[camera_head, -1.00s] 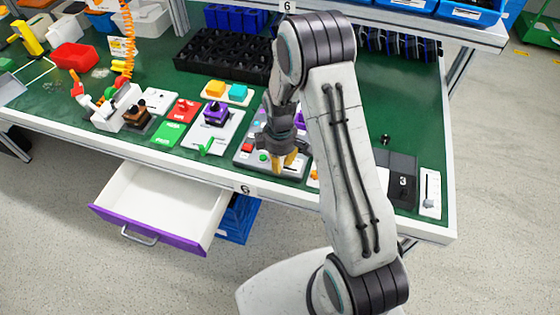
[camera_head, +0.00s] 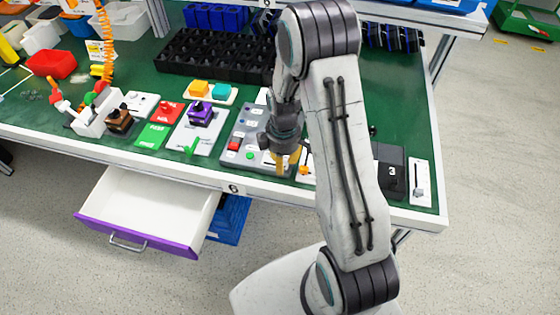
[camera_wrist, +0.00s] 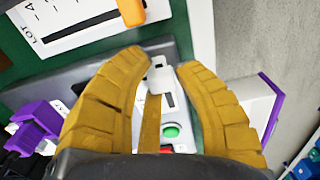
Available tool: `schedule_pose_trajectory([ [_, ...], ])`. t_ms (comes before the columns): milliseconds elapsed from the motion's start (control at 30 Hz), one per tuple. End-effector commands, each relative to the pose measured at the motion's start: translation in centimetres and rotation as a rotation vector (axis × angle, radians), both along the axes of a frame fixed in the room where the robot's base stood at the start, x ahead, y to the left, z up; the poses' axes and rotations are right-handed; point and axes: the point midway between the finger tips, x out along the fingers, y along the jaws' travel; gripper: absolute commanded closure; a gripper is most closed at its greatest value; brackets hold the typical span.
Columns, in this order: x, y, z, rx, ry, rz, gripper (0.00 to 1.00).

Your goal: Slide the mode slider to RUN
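The mode slider seems to be the pale cap (camera_wrist: 160,78) on a white plate with a dark slot (camera_wrist: 168,100), in the wrist view. It belongs to the grey control panel (camera_head: 237,138), at the bench's front edge in the head view. My gripper (camera_head: 287,161) is over the panel's right end, pointing down. In the wrist view my gripper (camera_wrist: 165,62) has its two yellow fingers apart, one on each side of the cap. I cannot tell whether either finger touches it. No RUN mark is readable, and the fingers and arm hide part of the panel.
A green button (camera_wrist: 171,131) sits close by the slot. A white plate marked LOT (camera_wrist: 62,22) with an orange knob (camera_wrist: 131,11) lies beside the panel. A purple switch (camera_head: 201,113) stands left of it. An open drawer (camera_head: 150,212) juts out below the bench.

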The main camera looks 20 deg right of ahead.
Motion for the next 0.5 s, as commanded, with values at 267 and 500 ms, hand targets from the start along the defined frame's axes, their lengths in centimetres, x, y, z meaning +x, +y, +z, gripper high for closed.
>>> schedule_pose_trajectory([
  [267, 0.00, 0.06, -0.02, 0.001, 0.001, 0.001, 0.50],
  [500, -0.01, 0.11, 0.10, 0.001, 0.001, 0.002, 0.50],
])
